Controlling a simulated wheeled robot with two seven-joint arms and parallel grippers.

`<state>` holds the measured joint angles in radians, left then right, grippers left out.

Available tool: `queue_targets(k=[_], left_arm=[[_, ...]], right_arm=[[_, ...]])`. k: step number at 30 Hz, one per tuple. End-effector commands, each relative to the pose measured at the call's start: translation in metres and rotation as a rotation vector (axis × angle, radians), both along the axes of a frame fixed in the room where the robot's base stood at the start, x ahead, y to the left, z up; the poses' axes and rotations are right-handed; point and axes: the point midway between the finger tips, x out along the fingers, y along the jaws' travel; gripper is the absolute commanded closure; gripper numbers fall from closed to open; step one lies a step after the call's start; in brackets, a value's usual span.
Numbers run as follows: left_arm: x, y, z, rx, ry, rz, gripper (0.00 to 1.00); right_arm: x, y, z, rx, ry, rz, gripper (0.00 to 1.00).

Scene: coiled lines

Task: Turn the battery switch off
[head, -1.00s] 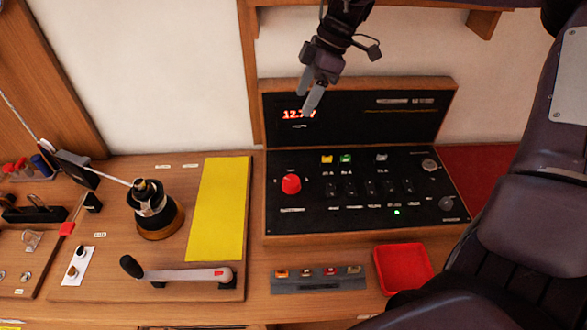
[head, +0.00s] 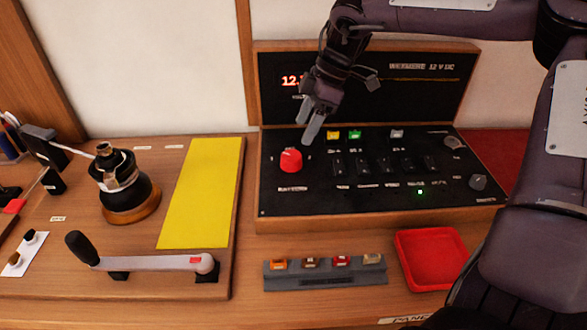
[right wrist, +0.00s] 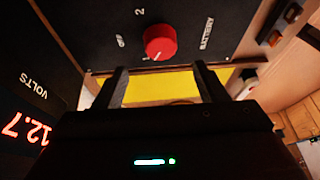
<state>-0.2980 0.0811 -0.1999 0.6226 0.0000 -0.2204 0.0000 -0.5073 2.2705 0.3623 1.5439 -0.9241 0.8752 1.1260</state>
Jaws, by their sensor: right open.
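The battery switch is a red round knob (head: 291,160) on the left of the black panel (head: 300,203). In the right wrist view the red knob (right wrist: 160,42) lies ahead of the fingers, with a "2" and the label "BATTERY" printed near it. A white mark shows on its rim. My right gripper (head: 308,120) is open and empty, above and slightly right of the knob in the head view, apart from it. In the right wrist view its two fingers (right wrist: 160,85) stand apart with the knob beyond them. My left gripper is not in view.
The upright display (head: 292,80) reads about 12.7 volts behind my right gripper. Several small switches sit right of the knob. A red tray (head: 432,259), a grey fuse strip (head: 325,275), a winch (head: 128,190) and its crank handle (head: 150,262) stand nearby.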

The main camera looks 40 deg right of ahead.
Motion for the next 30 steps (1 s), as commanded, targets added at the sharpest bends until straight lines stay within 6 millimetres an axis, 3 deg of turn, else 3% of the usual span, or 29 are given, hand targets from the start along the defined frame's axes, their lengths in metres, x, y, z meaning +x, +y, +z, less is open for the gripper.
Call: queue_targets(k=[16, 28, 30], left_arm=[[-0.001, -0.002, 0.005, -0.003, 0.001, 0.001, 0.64], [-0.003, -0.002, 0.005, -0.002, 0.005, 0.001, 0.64], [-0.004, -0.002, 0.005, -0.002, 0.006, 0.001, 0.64]], right_arm=[[0.008, 0.025, -0.065, 0.0, 0.003, 0.001, 0.35], [0.01, 0.028, -0.073, 0.0, 0.0, 0.0, 0.35], [0.01, 0.028, -0.073, 0.0, 0.0, 0.0, 0.44]])
